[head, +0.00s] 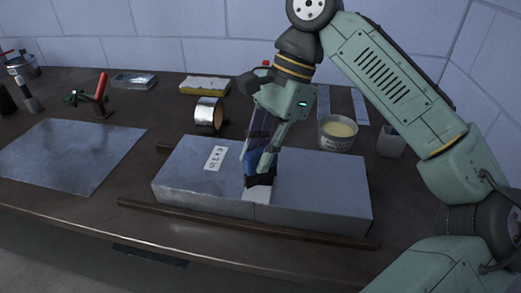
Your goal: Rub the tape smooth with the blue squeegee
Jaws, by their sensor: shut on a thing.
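My gripper (262,155) is shut on the blue squeegee (250,157) above the middle of a grey metal duct (320,190). The squeegee points down, and my fingers hide part of it. A pale strip of tape (257,194) shows just below my fingertips, near the front edge of the duct top. A seam runs down the duct's front face below it. I cannot tell whether the squeegee touches the tape. A white label with dark print (215,158) lies on the duct's left part.
Wooden strips (160,212) lie before and behind the duct. A flat metal sheet (70,153) lies to the left. A tape roll (208,116), a tub of pale paste (337,133), a grey cup (391,141) and a red-handled tool (101,88) stand around it.

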